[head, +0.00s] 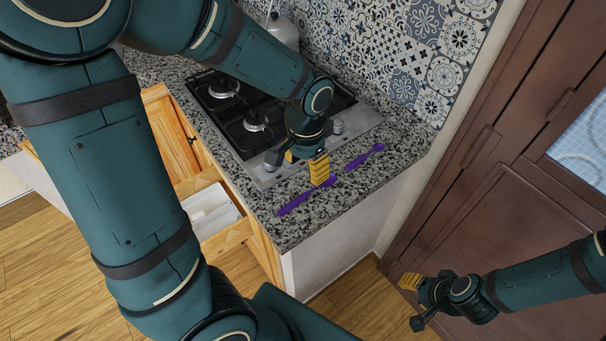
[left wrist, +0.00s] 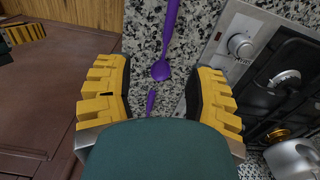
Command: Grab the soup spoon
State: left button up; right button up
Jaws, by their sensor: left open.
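Two purple utensils lie on the speckled granite counter. The nearer one (head: 294,203) has its inner end partly hidden by my left gripper (head: 308,165). The farther one (head: 365,158) has a rounded end away from the gripper. In the left wrist view, the nearer utensil (left wrist: 169,35) shows a spoon-like bowl just ahead between the fingers, and the tip of the farther one (left wrist: 151,101) shows behind it. I cannot tell which is the soup spoon. My left gripper is open and empty above the counter. My right gripper (head: 412,301) is spread open, away from the counter.
A black gas hob (head: 245,122) with knobs borders the utensils. A kettle (head: 283,30) stands behind it. An open wooden drawer with a white tray (head: 212,213) is below the counter. A brown door (head: 490,215) stands to the right.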

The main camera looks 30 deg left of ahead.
pick_arm(q)
jog(key=b, duration=0.2)
send_over(303, 195)
jog(key=f, duration=0.7)
jog(key=shift+s+d+f, duration=0.2)
jog(key=shift+d+f, duration=0.1)
jog(key=shift+w+a+f+b, duration=0.1)
jog(key=shift+f+b, duration=0.1)
jog(key=shift+f, duration=0.75)
jog(key=shift+w+a+f+b, duration=0.1)
jog(key=shift+a+f+b, duration=0.05)
jog(key=shift+f, duration=0.8)
jog(key=shift+a+f+b, duration=0.1)
jog(key=shift+f+b, duration=0.1)
jog(key=shift+f, duration=0.75)
grip_shut()
